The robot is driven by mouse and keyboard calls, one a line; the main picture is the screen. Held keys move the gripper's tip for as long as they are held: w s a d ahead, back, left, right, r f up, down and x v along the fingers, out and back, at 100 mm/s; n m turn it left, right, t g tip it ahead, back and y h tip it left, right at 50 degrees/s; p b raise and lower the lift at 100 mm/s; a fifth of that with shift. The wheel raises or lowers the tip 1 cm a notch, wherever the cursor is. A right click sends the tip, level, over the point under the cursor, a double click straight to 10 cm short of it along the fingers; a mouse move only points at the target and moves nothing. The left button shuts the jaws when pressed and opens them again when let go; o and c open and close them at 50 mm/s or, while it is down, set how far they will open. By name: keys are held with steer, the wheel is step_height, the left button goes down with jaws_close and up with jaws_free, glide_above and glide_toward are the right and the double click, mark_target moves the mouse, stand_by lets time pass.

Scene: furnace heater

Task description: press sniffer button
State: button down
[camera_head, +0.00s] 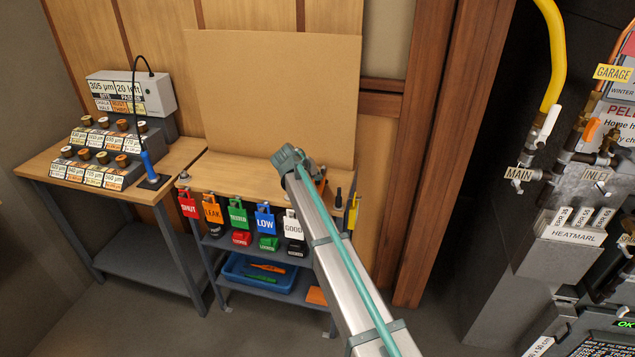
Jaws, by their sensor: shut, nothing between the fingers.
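No thing that I can surely name as the sniffer or its button shows. A yellow item (353,212) hangs at the right end of the middle bench, and a small black upright item (338,198) is beside it; both are too small to make out. A blue-handled tool (148,165) stands on a black pad on the left table, with a black cable to a grey box (132,93). My arm reaches from the bottom right up over the middle bench, and its visible end is a grey-green joint. My gripper does not show; it may be hidden behind the arm.
The middle bench (232,172) carries coloured tags including SHUT, LEAK, LOW and GOOD along its front. A blue tray (270,285) sits on its lower shelf. The left table holds several labelled spools. At right are a yellow pipe (556,50), valves and a HEATMARL unit (572,236).

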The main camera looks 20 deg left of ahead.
mark_target(316, 182)
steer(key=shift+f, duration=0.25)
steer(key=shift+r, duration=1.05)
step_height(316, 182, up, 6)
steer(key=shift+f+p, duration=0.1)
steer(key=shift+p, duration=0.9)
